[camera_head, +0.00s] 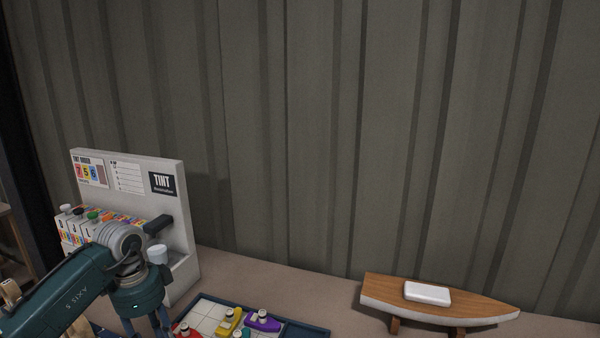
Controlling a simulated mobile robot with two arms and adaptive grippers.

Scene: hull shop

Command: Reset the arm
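My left arm comes in from the lower left, with its dark teal wrist in front of the tint station. My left gripper (148,328) points down at the bottom edge, left of the tray. Its fingertips are cut off by the frame, so whether it is open or shut does not show. My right arm and gripper are not in view.
The white tint station (182,222) stands against the corrugated wall, with several capped containers (85,222) on it. A blue-rimmed tray (310,328) holds several small coloured boats. A wooden hull (385,290) on stands bears a white block (427,293). Bare bench (300,282) lies between.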

